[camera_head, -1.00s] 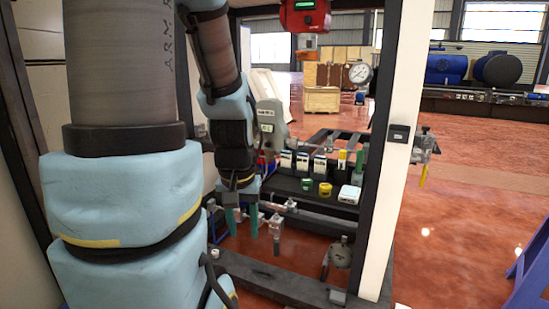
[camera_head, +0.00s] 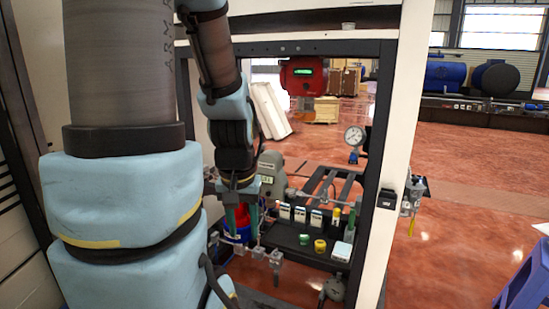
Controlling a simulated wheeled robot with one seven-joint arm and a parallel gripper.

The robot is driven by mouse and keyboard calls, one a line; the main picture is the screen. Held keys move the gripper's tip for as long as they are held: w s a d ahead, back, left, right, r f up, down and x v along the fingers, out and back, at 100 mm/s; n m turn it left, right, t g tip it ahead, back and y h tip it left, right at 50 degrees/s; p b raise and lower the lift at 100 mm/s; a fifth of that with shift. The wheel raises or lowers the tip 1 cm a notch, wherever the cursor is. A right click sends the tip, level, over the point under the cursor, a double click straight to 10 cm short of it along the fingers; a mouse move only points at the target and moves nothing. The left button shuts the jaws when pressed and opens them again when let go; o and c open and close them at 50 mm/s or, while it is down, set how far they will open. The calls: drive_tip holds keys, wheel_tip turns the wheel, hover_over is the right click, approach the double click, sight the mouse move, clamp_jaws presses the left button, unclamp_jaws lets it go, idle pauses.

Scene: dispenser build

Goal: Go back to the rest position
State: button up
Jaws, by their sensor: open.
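My gripper (camera_head: 242,220) hangs from my blue-padded arm at the centre left. Its two teal fingers point down and stand apart, with nothing held between them. Behind the fingers is a red and blue object (camera_head: 236,236), partly hidden by them; I cannot tell whether they touch it. The gripper shows to the left of a black shelf (camera_head: 300,250) inside the dispenser frame.
The dark frame post (camera_head: 376,170) and white panel (camera_head: 408,130) stand right of my arm. The shelf bears several small white boxes (camera_head: 300,214) and a yellow-capped item (camera_head: 320,246). A red meter (camera_head: 310,76) hangs above.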

wheel_tip(320, 180, up, 13)
drive_tip(key=p, duration=1.1)
